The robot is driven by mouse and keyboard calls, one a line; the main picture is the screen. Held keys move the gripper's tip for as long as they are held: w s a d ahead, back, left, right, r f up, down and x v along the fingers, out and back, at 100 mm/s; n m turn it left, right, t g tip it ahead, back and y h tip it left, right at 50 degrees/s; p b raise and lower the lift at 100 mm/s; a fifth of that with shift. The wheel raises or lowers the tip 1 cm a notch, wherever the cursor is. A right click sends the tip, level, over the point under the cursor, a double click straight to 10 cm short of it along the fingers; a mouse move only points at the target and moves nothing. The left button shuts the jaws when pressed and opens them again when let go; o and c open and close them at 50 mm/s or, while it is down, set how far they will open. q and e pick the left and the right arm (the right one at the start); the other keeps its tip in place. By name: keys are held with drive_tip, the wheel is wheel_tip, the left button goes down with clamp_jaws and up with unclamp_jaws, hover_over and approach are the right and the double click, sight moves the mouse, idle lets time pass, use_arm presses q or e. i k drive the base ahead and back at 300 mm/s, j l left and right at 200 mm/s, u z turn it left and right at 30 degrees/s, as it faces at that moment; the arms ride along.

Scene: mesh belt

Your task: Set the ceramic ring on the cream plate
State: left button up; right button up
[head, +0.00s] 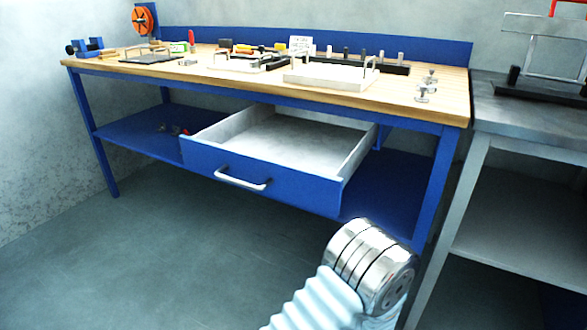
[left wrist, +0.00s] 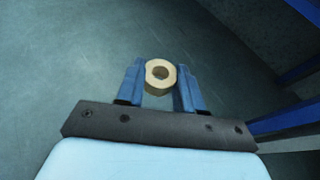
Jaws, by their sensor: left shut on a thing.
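The ceramic ring (left wrist: 152,84) is a cream, thick-walled ring with a round hole, seen in the left wrist view. My left gripper (left wrist: 160,78) is shut on it, with one blue finger on each side of the ring. The grey floor shows below it. A pale cream, flat plate (head: 318,75) with thin upright handles lies on the wooden bench top in the head view; I cannot tell for sure that it is the cream plate. Neither gripper shows in the head view.
The wooden bench (head: 190,86) carries tools, several small fixtures and metal parts. Its blue-fronted drawer (head: 262,178) stands open and juts out. A grey metal table (head: 520,120) stands at the right. Floor in front of the bench is clear.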

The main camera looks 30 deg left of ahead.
sight(236, 64)
drive_tip(key=j+z, duration=0.2)
drive_tip(key=j, duration=0.3)
drive_tip(key=j+z, duration=0.2)
drive_tip(key=j, duration=0.25)
drive_tip(key=k+j+z, duration=0.2)
drive_tip(key=j, duration=0.3)
drive_tip(key=j+z, duration=0.2)
drive_tip(key=j, duration=0.25)
drive_tip(key=k+j+z, duration=0.2)
drive_tip(key=j, duration=0.25)
